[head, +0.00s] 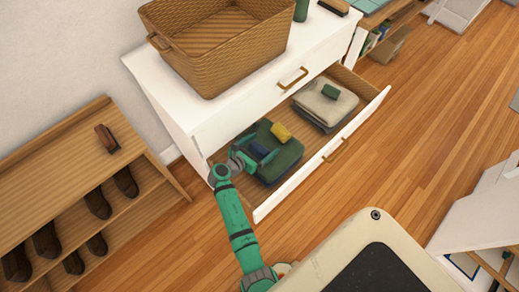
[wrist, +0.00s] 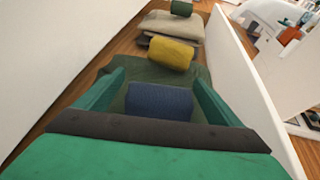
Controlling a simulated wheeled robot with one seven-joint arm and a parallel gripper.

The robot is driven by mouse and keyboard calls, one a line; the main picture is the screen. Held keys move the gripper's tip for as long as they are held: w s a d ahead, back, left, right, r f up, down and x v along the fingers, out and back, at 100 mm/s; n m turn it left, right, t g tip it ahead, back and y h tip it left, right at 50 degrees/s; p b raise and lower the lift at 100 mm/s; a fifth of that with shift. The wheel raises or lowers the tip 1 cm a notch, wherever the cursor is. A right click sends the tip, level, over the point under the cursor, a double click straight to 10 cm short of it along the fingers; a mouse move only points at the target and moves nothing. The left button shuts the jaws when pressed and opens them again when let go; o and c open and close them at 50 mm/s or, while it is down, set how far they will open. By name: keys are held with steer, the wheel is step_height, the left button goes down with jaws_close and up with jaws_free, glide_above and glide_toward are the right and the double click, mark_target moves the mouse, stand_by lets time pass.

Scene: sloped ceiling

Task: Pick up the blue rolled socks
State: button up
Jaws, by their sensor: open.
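The blue rolled socks (wrist: 159,101) lie on a dark green folded cloth (wrist: 185,77) in the open lower drawer. In the wrist view they sit between the two green fingers of my gripper (wrist: 158,92), and the near edge is hidden by the gripper's dark palm. In the head view my gripper (head: 256,160) is down in the drawer, and a bit of the blue socks (head: 259,149) shows beside it. The fingers are open, with a gap visible on each side of the socks.
A yellow roll (wrist: 171,54) lies just beyond the blue socks. A green roll (head: 331,91) sits on a beige folded pile (head: 322,106) farther along. The drawer front (head: 325,155) and white dresser (head: 190,110) flank my gripper. A wicker basket (head: 205,75) stands on top.

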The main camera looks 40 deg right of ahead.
steer(key=shift+c, duration=0.3)
steer(key=c, duration=1.1)
steer(key=shift+w, duration=0.1)
